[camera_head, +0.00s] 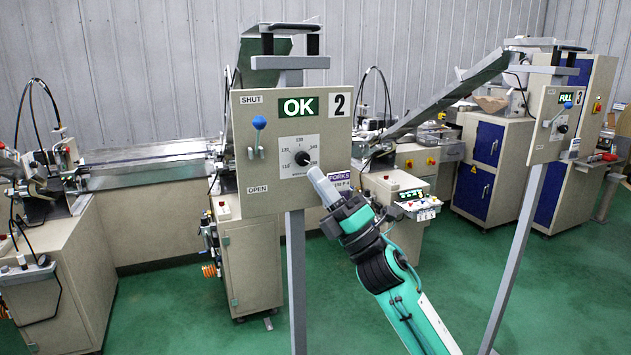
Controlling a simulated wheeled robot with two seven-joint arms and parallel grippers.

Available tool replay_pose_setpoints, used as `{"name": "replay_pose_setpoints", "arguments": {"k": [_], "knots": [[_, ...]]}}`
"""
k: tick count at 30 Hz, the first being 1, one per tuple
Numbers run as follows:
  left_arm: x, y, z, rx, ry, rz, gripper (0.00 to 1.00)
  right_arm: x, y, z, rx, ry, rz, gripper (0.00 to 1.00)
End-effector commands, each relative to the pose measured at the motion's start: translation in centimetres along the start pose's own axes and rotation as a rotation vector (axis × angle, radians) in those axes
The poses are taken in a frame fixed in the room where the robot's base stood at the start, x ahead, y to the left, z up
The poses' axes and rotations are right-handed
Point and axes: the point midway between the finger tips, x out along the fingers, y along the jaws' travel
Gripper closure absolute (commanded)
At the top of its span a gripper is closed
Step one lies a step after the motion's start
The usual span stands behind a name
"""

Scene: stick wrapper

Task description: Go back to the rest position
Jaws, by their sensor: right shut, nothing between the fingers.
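My right arm comes in from the lower right, and its gripper (316,175) is shut and empty. Its tips are just below and right of the black dial knob (301,158) on the beige control panel (262,205). I cannot tell whether the tips touch the knob or panel. The panel has a green OK display (299,107), a 2 plate (339,104) and a blue-ball lever (259,123) raised near the SHUT label. My left gripper is not in view.
A second panel (541,140) reading FULL stands on a slanted post at the right. Beige machines (50,285) stand at the left and behind, with a sloping metal chute (450,97) behind. Blue-doored cabinets (487,150) stand at the back right. The green floor (170,310) shows bare patches.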

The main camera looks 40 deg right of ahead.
Motion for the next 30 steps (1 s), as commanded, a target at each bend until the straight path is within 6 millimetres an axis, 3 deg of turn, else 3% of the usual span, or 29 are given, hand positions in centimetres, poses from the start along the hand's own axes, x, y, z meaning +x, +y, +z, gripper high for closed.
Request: {"name": "replay_pose_setpoints", "arguments": {"k": [13, 16, 20, 23, 27, 30], "knots": [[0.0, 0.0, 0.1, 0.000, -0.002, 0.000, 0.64, 0.0, -0.1, 0.0, 0.002, -0.001, -0.002, 1.00], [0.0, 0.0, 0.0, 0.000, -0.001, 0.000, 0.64, -0.4, -1.8, 0.1, 0.031, -0.012, -0.034, 1.00], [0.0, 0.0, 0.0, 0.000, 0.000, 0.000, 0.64, -2.5, -7.9, 0.1, 0.138, -0.058, -0.152, 1.00], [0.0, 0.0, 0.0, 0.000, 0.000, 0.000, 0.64, -5.7, -14.6, -0.4, 0.258, -0.114, -0.284, 1.00], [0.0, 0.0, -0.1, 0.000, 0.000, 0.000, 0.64, -11.8, -23.5, -2.1, 0.421, -0.206, -0.470, 1.00], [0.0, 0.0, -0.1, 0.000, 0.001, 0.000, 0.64, -16.9, -29.0, -3.9, 0.526, -0.277, -0.599, 1.00]]}}
